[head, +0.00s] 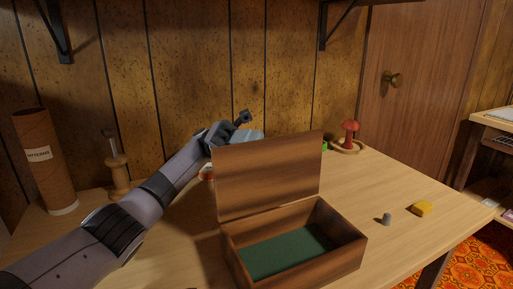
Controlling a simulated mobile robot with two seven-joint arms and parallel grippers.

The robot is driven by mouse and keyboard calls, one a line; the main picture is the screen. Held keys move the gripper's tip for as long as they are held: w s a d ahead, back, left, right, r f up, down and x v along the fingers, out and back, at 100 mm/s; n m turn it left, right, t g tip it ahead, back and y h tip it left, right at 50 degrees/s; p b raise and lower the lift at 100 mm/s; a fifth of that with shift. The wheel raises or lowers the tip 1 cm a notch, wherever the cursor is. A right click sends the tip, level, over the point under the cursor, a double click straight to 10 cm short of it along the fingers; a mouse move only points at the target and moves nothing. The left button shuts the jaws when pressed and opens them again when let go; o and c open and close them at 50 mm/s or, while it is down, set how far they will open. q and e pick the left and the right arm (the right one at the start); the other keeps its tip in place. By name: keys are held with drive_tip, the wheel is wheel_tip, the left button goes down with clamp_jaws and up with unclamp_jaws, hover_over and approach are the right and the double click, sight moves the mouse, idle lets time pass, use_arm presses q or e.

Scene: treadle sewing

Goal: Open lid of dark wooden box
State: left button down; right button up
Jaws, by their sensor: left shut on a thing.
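The dark wooden box (293,275) stands on the table with its inside showing a green lining (285,252). Its lid (268,175) is raised at the back, standing close to upright and leaning a little back. My left gripper (230,132) is at the lid's upper left edge, partly behind it. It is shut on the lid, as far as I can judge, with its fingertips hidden. My right gripper is not in view.
A cardboard tube (45,160) and a wooden spool-like stand (118,178) are at the left. A red mushroom-shaped item (349,133) stands at the back. A grey thimble-like piece (386,219) and a yellow block (421,208) lie right of the box, with bare table around them.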

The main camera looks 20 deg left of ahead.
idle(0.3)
use_arm(q)
drive_tip(key=c, duration=1)
unclamp_jaws()
wheel_tip(320, 180, up, 20)
drive_tip(key=p, duration=0.4)
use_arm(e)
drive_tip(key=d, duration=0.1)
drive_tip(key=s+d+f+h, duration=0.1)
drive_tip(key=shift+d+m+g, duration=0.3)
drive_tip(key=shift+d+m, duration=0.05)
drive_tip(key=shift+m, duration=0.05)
